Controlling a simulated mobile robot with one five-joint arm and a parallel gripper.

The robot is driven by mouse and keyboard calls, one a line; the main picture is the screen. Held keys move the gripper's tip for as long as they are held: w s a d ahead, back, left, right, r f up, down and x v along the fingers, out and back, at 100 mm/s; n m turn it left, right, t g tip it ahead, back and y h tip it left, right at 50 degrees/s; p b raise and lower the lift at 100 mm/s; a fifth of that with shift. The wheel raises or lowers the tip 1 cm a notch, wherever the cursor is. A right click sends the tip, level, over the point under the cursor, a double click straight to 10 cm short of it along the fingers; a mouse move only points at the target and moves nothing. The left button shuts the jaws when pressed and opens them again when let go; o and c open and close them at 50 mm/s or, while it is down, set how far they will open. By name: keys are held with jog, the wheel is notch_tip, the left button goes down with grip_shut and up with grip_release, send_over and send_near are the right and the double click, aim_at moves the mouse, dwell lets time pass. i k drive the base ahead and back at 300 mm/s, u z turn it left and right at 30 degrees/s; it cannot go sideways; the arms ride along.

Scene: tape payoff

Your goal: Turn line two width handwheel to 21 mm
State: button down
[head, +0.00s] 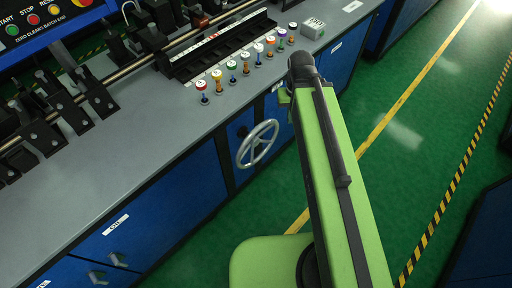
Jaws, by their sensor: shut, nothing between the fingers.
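A grey spoked handwheel (257,143) is mounted on the blue front of the bench, just left of my green arm. Its rim is seen at a slant and looks clear of my arm. I cannot read a line number or a width in millimetres at it. My green arm reaches up the picture to the right of the wheel, and its far joint is near the bench's front edge. A small green part of my arm shows left of that joint. My gripper is not visible; my own arm may hide it.
Several coloured spools (231,67) stand in a row on the grey bench top (130,140), near its front edge. Black machinery is behind. Green floor (420,120) with yellow lines is open on the right.

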aim_at(255, 143)
jog(key=u, duration=0.2)
jog(key=k, duration=0.55)
jog(key=z, duration=1.35)
jog(key=i, duration=0.65)
jog(key=u, duration=1.55)
